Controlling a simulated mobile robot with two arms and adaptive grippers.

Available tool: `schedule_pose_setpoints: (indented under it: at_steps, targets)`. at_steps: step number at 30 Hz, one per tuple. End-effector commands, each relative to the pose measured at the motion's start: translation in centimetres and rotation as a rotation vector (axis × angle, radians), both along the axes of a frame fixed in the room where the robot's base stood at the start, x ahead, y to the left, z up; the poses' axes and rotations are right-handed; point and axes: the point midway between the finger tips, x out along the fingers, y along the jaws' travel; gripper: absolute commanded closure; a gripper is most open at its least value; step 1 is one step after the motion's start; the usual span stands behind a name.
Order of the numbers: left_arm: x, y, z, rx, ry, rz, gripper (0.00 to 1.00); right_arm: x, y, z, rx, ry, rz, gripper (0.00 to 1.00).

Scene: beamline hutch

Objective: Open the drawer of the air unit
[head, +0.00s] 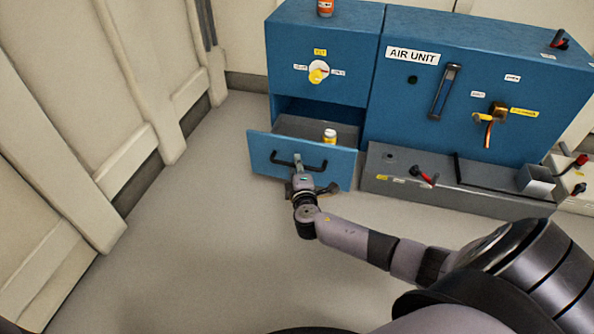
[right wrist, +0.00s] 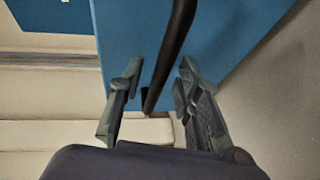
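The blue air unit (head: 420,75) stands against the back wall, with its name label on the front. Its drawer (head: 262,150), low in the left cabinet, is pulled out and shows its inside. A black bar handle (head: 280,161) crosses the drawer front; it also shows in the right wrist view (right wrist: 180,25). My right gripper (head: 300,172) is at the handle. In the right wrist view its two fingers (right wrist: 160,75) stand apart on either side of the bar, with visible gaps. My left gripper is not in view.
A small yellow-and-white jar (head: 329,136) is in the drawer. An orange bottle (head: 325,8) stands on the cabinet. A yellow knob (head: 317,74) is above the drawer. A grey ledge (head: 450,190) with a red-handled lever (head: 428,179) lies right. The floor (head: 190,240) in front is clear.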

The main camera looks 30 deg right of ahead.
Motion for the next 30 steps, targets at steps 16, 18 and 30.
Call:
schedule_pose_setpoints:
  at_steps: [16, 18, 30]
  targets:
    - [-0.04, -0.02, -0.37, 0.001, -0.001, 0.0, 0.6, 0.72, -0.37, -0.08, 0.0, 0.0, 0.001, 0.78]
    - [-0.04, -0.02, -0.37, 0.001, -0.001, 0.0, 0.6, 0.71, -0.36, -0.08, 0.0, 0.0, 0.001, 0.83]
    - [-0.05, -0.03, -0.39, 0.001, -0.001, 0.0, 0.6, 0.69, -0.34, -0.11, 0.0, 0.0, 0.001, 1.0]
